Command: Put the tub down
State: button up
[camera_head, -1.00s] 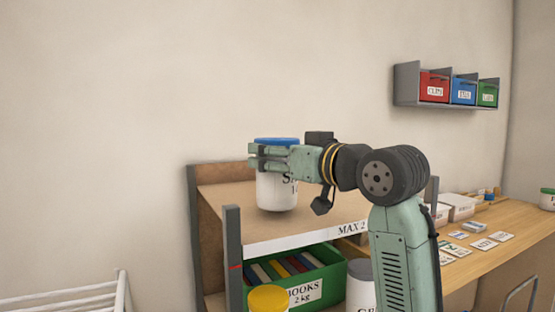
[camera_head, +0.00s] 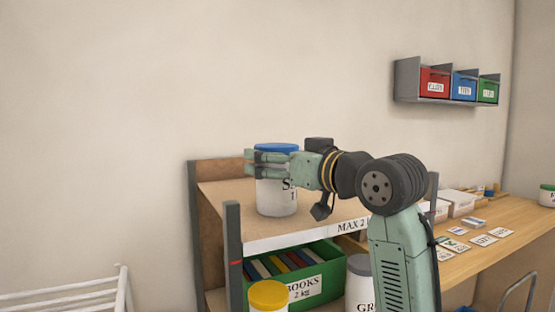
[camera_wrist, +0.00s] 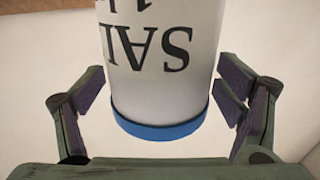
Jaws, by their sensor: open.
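The tub (camera_head: 277,198) is white with a blue lid and black lettering, partly hidden by my gripper. It stands upright on the top board of the shelf unit (camera_head: 225,196). My gripper (camera_head: 250,164) is at the tub's upper part, with its fingers to either side. In the wrist view the tub (camera_wrist: 160,95) appears upside down between the fingers. My gripper (camera_wrist: 160,100) is open there, with gaps between the finger pads and the tub on both sides.
The shelf edge carries a label (camera_head: 350,226) reading "MAX 2", cut off by my arm. Below are a green book crate (camera_head: 325,270), a yellow-lidded tub (camera_head: 268,296) and a grey-lidded tub (camera_head: 359,290). A wooden table (camera_head: 500,255) with cards stands right. The top board around the tub looks clear.

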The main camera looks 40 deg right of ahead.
jog(key=s+b, duration=0.2)
jog(key=s, duration=1)
jog(key=shift+a+r+b, duration=0.15)
jog(key=shift+a+b, duration=0.1)
jog(key=shift+b, duration=0.05)
